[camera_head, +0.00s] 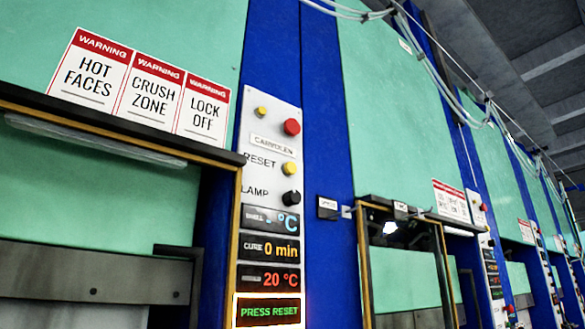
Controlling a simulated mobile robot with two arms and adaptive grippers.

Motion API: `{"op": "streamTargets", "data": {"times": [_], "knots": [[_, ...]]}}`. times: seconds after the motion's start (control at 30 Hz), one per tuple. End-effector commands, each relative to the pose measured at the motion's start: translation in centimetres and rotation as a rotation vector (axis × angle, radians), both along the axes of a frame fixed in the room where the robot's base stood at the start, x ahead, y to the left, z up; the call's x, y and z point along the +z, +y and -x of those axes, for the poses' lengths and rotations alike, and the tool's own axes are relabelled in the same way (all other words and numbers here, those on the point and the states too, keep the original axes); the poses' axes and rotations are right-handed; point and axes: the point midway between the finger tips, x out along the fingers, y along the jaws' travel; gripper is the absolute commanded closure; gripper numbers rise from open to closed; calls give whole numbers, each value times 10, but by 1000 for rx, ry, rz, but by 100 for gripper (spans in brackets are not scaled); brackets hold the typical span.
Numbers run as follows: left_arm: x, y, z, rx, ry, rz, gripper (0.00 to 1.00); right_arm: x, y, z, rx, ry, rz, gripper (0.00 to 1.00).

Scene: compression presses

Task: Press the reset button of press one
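The nearest press has a light control panel (257,132) on a blue column. A yellow button (289,168) sits beside the word RESET on it. A red button (292,127) is above, with a small yellow one (262,111) to its upper left. A black knob (290,197) is below, beside the word LAMP. The lowest display (269,311) reads PRESS RESET in green. No readable number marks this as press one. Neither of my grippers shows in this view.
Warning signs (137,87) are on the green press front at left, above a dark ledge (120,130) that reaches almost to the panel. More presses with similar panels (487,250) recede to the right. Cables (440,75) run along the top.

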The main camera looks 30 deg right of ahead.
Motion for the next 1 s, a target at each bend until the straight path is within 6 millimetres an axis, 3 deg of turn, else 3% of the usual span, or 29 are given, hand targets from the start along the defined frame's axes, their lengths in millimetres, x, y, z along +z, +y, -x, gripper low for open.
{"op": "streamTargets", "data": {"times": [0.1,1.0], "knots": [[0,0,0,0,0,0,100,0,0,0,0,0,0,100],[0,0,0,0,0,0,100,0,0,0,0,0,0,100]]}}
